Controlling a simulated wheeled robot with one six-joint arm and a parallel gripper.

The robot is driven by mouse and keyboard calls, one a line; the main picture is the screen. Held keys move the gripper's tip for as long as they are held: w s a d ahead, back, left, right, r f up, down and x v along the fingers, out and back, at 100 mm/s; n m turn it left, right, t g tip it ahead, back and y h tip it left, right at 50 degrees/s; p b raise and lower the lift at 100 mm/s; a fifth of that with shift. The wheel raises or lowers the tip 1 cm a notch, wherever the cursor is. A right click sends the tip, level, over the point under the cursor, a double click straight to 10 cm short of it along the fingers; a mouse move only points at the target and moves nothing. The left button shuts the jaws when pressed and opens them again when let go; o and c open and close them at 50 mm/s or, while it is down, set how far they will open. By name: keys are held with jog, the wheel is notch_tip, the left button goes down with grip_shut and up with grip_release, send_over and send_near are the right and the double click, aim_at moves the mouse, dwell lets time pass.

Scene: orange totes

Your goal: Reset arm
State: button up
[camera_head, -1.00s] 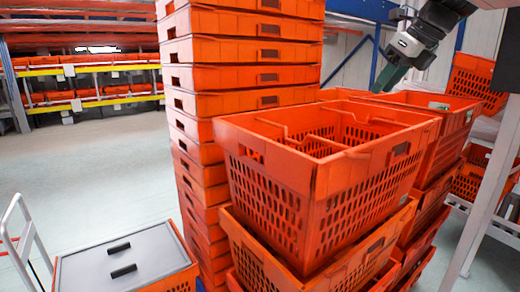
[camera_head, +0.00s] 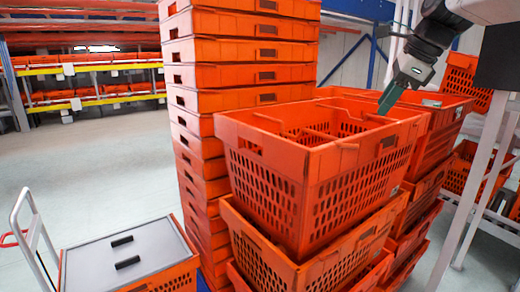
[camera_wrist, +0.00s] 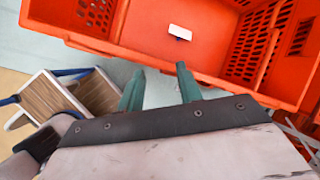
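My gripper (camera_head: 388,100) hangs over the right back part of the divided orange tote (camera_head: 262,165) in the head view. Its green fingers point down and stand apart in the wrist view (camera_wrist: 160,84), with nothing between them. The wrist view also shows an orange tote (camera_wrist: 200,68) just beyond the fingertips. A small white item (camera_wrist: 180,33) shows inside that tote. I cannot tell from these views whether the fingers touch any tote.
A tall stack of orange totes (camera_head: 240,75) stands left of the divided tote. More totes (camera_head: 440,125) are stacked at right, near a grey post (camera_head: 478,190). A grey-lidded tote (camera_head: 125,260) sits front left beside a hand cart (camera_head: 35,235). Floor at left is clear.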

jog(key=s+f+n+g+h, duration=0.1)
jog(key=s+f+n, duration=0.6)
jog(key=s, duration=0.3)
jog(key=s+a+f+n+g+h, duration=0.1)
jog(key=s+f+n, duration=0.6)
jog(key=s, duration=0.4)
jog(key=s+f+n+g+h, duration=0.1)
jog(key=s+f+n, duration=0.6)
jog(key=s, duration=0.3)
jog(key=shift+s+a+f+n, duration=0.2)
jog(key=shift+f+n, duration=0.15)
jog(key=shift+n, duration=0.35)
